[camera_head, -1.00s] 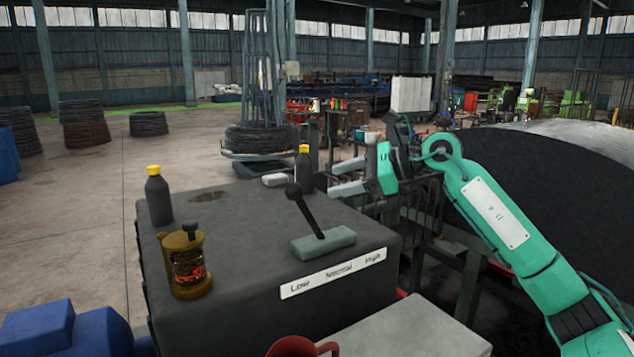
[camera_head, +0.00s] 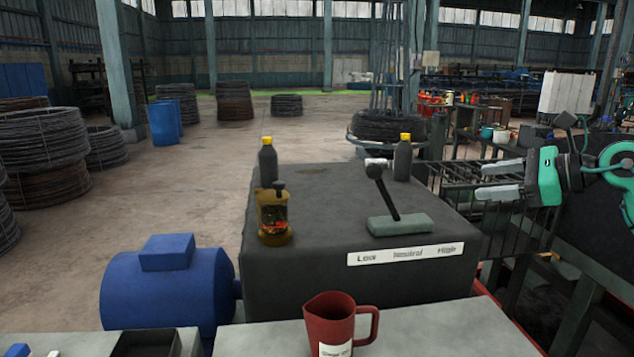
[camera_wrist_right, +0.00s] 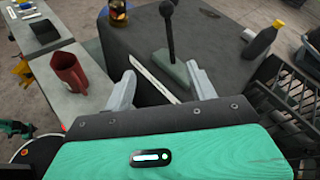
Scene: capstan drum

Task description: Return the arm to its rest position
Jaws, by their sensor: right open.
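My right gripper (camera_head: 500,181) is at the right of the head view, to the right of the dark machine box. Its two pale fingers point left, are apart and hold nothing. In the right wrist view the gripper (camera_wrist_right: 163,90) is also open, with the lever base and label strip seen beyond its fingers. The black-knobbed lever (camera_head: 388,196) stands on its grey-green base (camera_head: 400,224) on the box top, leaning left above the Low, Neutral, High label (camera_head: 405,254). The gripper is apart from the lever. My left gripper is not in view.
The dark box (camera_head: 335,285) carries an amber jar (camera_head: 273,220) and two yellow-capped bottles (camera_head: 268,162), (camera_head: 403,160). A red jug (camera_head: 333,322) stands on the pale front table (camera_head: 440,328). A blue motor (camera_head: 165,292) is at left. Railings (camera_head: 480,215) stand right of the box.

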